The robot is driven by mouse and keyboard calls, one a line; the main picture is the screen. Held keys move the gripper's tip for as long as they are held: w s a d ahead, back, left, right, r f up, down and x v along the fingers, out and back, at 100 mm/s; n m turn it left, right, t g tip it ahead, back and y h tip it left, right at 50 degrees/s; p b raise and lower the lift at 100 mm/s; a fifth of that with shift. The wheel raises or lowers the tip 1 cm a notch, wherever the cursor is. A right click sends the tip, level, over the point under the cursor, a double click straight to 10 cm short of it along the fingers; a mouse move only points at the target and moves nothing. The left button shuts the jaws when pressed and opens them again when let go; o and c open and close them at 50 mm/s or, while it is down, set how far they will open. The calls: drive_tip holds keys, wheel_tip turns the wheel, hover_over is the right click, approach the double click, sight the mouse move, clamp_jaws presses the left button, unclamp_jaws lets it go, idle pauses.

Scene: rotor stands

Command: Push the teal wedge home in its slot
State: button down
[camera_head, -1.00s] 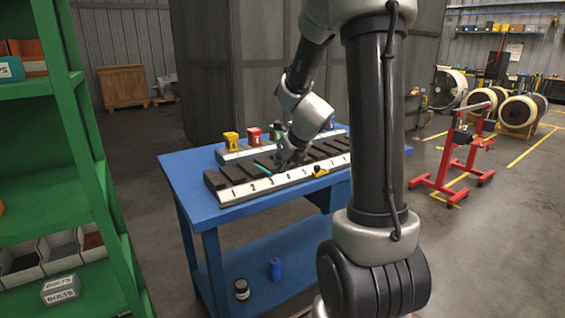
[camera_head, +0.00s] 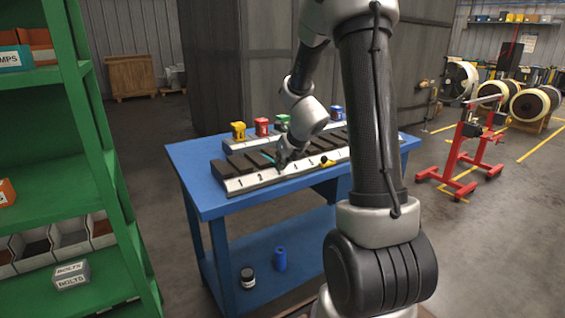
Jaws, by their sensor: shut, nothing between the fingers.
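The teal wedge (camera_head: 268,157) shows as a thin teal sliver in the numbered rack (camera_head: 262,179) on the blue table. Its near end is close to my gripper, and much of it is hidden, so how deep it sits in its slot cannot be told. My gripper (camera_head: 280,165) is shut and empty, pointing down at the front of the rack just right of the teal sliver. Whether it touches the wedge is too small to tell.
A yellow-and-black piece (camera_head: 327,162) lies on the rack to the right of my gripper. Yellow (camera_head: 238,131), red (camera_head: 262,127) and green blocks stand behind on a second strip. A green shelf (camera_head: 100,160) stands at left.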

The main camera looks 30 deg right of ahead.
drive_tip(key=shift+w, duration=1.4)
drive_tip(key=s+f+v, duration=0.1)
drive_tip(key=v, duration=0.5)
drive_tip(key=shift+s, duration=0.15)
drive_tip(key=shift+r, duration=0.15)
